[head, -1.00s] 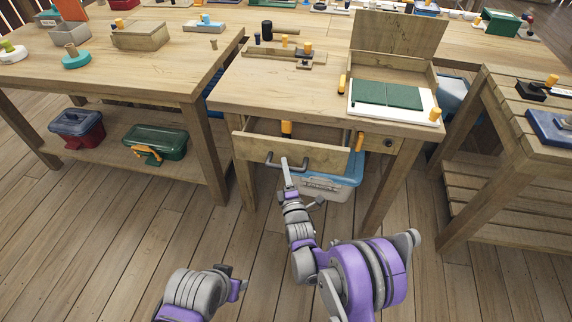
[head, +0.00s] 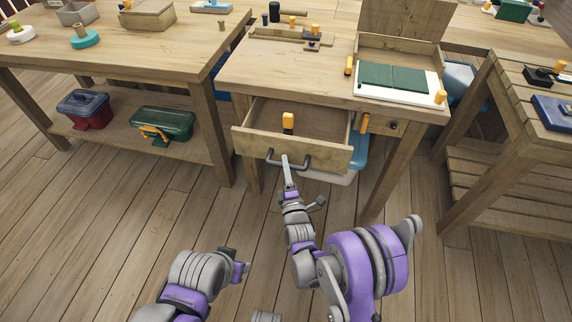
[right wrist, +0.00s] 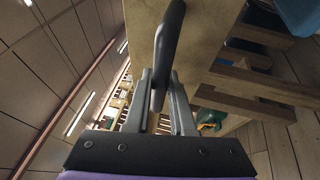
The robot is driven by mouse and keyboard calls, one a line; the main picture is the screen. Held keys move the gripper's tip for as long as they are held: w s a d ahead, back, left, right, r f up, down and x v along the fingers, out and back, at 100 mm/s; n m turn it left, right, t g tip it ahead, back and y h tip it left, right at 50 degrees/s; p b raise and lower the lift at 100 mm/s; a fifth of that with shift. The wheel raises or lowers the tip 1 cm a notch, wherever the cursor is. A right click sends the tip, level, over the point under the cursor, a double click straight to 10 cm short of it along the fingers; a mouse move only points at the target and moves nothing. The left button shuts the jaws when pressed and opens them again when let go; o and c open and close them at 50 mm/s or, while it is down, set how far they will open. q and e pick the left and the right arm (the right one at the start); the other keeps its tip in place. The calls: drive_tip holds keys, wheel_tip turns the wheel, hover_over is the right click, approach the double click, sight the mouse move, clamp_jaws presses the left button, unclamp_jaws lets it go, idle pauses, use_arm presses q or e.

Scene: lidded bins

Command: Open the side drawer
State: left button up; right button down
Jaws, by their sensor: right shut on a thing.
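The side drawer (head: 292,152) is in the front of the middle wooden table in the head view. It is pulled well out, and its inside shows. A yellow-orange block-like item (head: 288,122) stands in it. The dark bar handle (head: 270,158) is on the drawer's front board. My right gripper (head: 286,160) is shut on this handle; the right wrist view shows the handle (right wrist: 168,40) between the two fingers (right wrist: 163,92). My left gripper (head: 240,262) is low in the head view, away from the drawer; its fingers are too unclear to judge.
A blue-lidded bin (head: 352,165) stands under the table behind the drawer. A slatted table (head: 490,110) stands at right, a workbench (head: 120,60) at left. Floor in front is clear.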

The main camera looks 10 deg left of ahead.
drive_tip(key=c, duration=0.8)
unclamp_jaws()
drive_tip(key=shift+o, duration=0.2)
drive_tip(key=b+v, duration=0.4)
drive_tip(key=v, duration=0.6)
drive_tip(key=shift+s+d, duration=0.2)
drive_tip(key=shift+s, duration=0.15)
drive_tip(key=shift+f, duration=0.1)
